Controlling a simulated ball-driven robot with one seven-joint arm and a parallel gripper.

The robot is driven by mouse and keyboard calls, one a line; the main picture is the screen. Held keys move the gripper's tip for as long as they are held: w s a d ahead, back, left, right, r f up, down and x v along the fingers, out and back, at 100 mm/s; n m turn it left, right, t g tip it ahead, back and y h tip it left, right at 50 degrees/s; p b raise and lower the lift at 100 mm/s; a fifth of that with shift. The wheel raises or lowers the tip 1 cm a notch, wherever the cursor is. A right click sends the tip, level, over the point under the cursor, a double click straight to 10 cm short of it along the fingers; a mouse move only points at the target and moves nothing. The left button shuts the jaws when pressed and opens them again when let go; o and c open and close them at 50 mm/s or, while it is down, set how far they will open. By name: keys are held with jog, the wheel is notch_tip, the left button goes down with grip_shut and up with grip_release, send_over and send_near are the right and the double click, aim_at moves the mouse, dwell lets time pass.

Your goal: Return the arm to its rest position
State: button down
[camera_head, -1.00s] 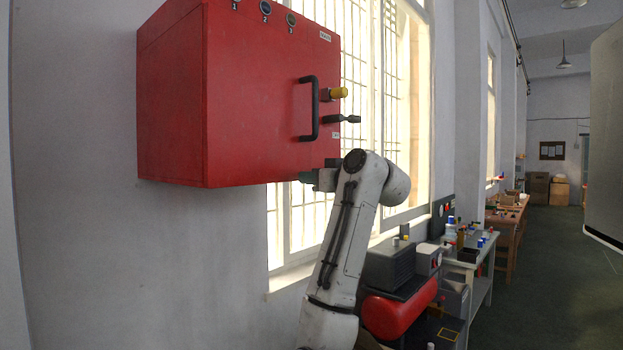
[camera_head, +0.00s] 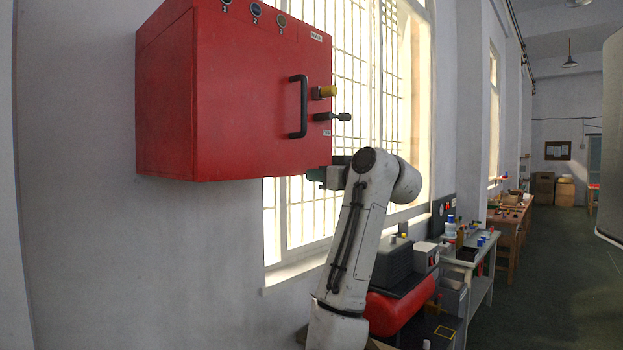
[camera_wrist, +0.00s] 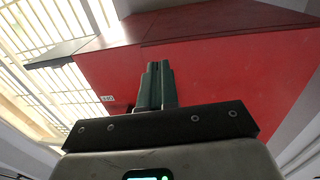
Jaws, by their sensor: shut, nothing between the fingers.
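My gripper (camera_wrist: 157,85) shows in the wrist view with its two greenish fingers together and nothing between them. The red cabinet (camera_wrist: 215,75) fills much of the view behind the fingers. In the head view my white arm rises from the bottom centre and bends at its top.
A barred window (camera_head: 360,60) is behind the arm. A red cylinder (camera_head: 393,314) and a grey workbench (camera_head: 482,255) stand to the right. The floor (camera_head: 560,280) at right is clear.

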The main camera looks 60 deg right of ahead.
jog(key=d+b+v, duration=0.1)
jog(key=b+v, duration=0.1)
jog(key=v, duration=0.6)
jog(key=shift+s, duration=0.2)
jog(key=shift+r, duration=0.15)
